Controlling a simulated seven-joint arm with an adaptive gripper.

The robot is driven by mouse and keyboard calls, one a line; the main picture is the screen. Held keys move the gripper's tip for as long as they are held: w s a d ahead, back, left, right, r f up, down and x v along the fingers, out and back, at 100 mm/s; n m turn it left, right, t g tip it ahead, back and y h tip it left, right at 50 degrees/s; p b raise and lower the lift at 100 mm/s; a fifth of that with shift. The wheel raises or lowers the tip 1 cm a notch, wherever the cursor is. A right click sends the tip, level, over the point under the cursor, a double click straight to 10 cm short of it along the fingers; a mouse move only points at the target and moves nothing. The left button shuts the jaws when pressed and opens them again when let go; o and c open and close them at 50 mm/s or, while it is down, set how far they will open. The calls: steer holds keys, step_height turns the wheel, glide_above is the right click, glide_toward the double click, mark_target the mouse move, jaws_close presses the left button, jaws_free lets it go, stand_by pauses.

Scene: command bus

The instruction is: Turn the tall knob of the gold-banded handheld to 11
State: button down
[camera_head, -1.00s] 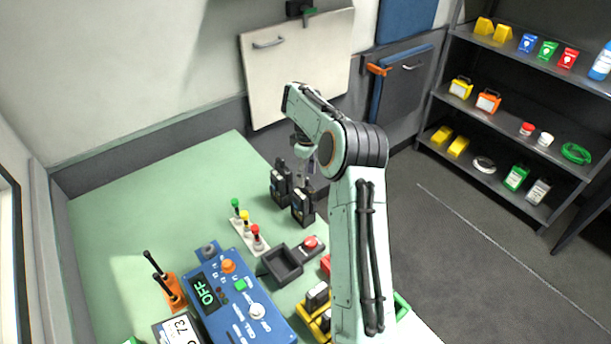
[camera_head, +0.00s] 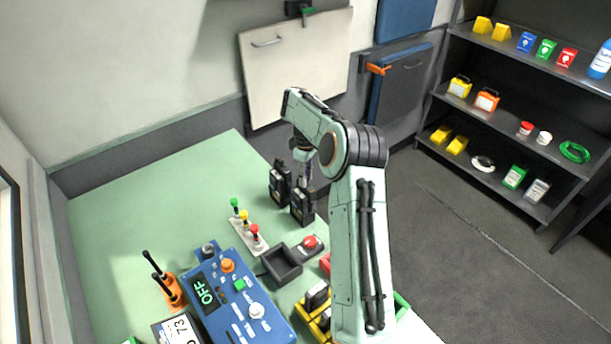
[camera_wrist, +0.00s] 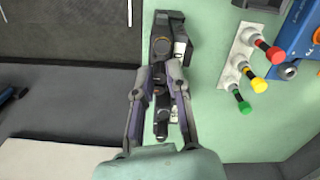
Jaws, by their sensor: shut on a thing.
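Two dark handhelds stand on the green bench top in the head view, a right one (camera_head: 302,208) and one behind it to the left (camera_head: 279,187). My gripper (camera_head: 304,184) points down at the top of the right handheld. In the wrist view my gripper (camera_wrist: 163,72) has its fingertips at this handheld (camera_wrist: 173,38), closed on its tall knob; the fingers mostly hide the knob. The other handheld (camera_wrist: 161,122) shows between the fingers, lower in that view. A gold band and the knob's number cannot be made out.
A plate with green, yellow and red posts (camera_head: 245,226) stands left of the handhelds. A black tray (camera_head: 282,266), a red button box (camera_head: 311,243) and a blue control box reading OFF (camera_head: 235,295) are nearer. The far left bench is clear.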

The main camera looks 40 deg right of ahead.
steer(key=m, duration=1)
stand_by(0.6)
steer(key=c, duration=1.1)
jaws_free()
step_height(320, 180, up, 12)
